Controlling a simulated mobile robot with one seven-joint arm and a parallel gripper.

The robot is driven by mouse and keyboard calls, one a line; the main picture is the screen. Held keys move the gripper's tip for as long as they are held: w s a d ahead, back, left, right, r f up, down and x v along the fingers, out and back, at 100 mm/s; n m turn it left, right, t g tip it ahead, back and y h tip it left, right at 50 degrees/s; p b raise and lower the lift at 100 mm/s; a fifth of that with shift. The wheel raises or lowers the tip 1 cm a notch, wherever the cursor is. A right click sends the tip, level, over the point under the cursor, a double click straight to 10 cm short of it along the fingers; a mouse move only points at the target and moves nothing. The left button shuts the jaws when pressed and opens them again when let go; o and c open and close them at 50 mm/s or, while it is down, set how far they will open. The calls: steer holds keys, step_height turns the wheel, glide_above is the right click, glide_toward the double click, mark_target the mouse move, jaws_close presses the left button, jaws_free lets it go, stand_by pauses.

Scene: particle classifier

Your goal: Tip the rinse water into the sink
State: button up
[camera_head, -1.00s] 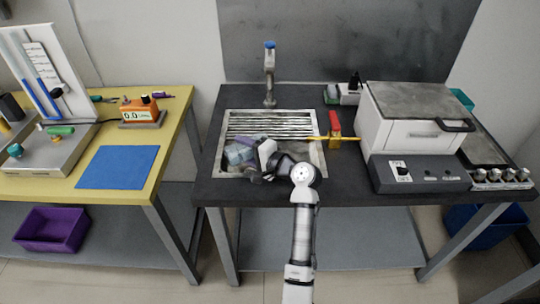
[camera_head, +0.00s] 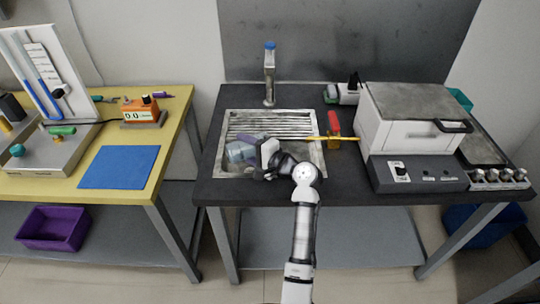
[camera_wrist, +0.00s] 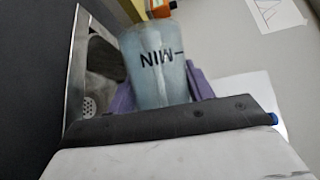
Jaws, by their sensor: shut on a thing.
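A translucent bluish cup (camera_head: 240,153) is over the left front part of the sink (camera_head: 318,160), and looks tilted. In the wrist view the cup (camera_wrist: 155,75) fills the middle, and its black MIN mark reads upside down. My gripper (camera_head: 252,151) is shut on the cup, with purple fingers (camera_wrist: 203,85) on both sides of it. The metal basin and its round drain holes (camera_wrist: 88,105) show left of the cup in the wrist view. I cannot tell the water level or whether water is flowing out.
The tap (camera_head: 269,75) stands behind the sink. A red and yellow tool (camera_head: 333,128) lies across the sink's right rim. A white machine (camera_head: 412,125) stands to the right. A blue mat (camera_head: 118,167) lies on the yellow table at left.

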mark_target(257, 135)
steer(key=shift+w+d+r+m+t+y+p, duration=0.2)
steer(key=shift+d+r+m+y+p, duration=0.25)
steer(key=shift+m+p, duration=0.45)
steer(key=shift+w+d+r+m+t+y+p, duration=0.1)
steer(key=shift+w+d+r+m+y+p, duration=0.15)
steer(key=shift+r+m+p, duration=0.55)
stand_by(1.6)
steer(key=shift+w+d+r+m+t+y+p, duration=0.3)
steer(key=shift+d+m+p, duration=0.2)
steer(key=shift+m, duration=0.55)
steer(key=shift+w+d+r+m+t+y+p, duration=0.2)
steer(key=shift+d+m+t+p, duration=0.25)
steer(key=shift+m, duration=0.6)
stand_by(1.7)
